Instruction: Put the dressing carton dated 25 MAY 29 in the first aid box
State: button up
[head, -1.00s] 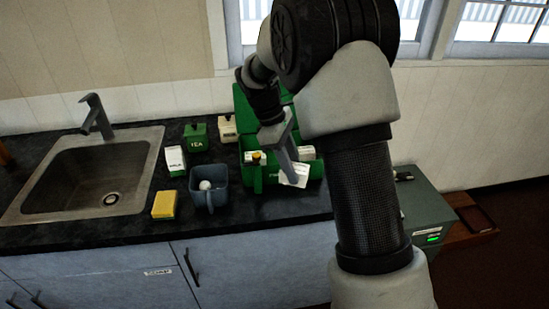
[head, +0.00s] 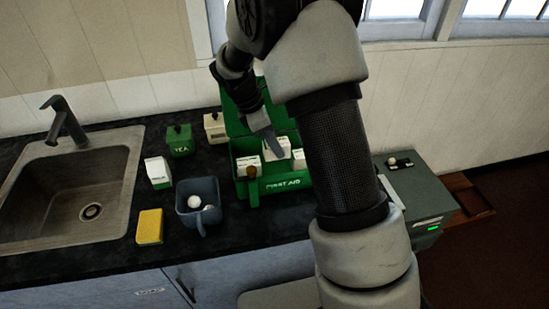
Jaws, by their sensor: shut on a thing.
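The green first aid box (head: 283,184) stands open on the dark counter, its lid (head: 243,112) raised at the back. Other white cartons show in the box, one at the left (head: 247,162) and one at the right (head: 298,160). Another white and green carton (head: 158,172) stands on the counter to the left. No date can be read on any carton. The fingertips are small and partly hidden.
A blue-grey container (head: 198,203) with white round things inside stands left of the box. A yellow sponge-like block (head: 149,227), a green TEA tin (head: 180,140) and a cream tin (head: 215,127) stand nearby. The sink (head: 75,195) is at the left.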

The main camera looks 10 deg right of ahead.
aim_at(275, 158)
jog(key=shift+f, duration=2.85)
jog(key=shift+f, duration=0.2)
jog(key=o, duration=1)
jog(key=shift+r, duration=0.1)
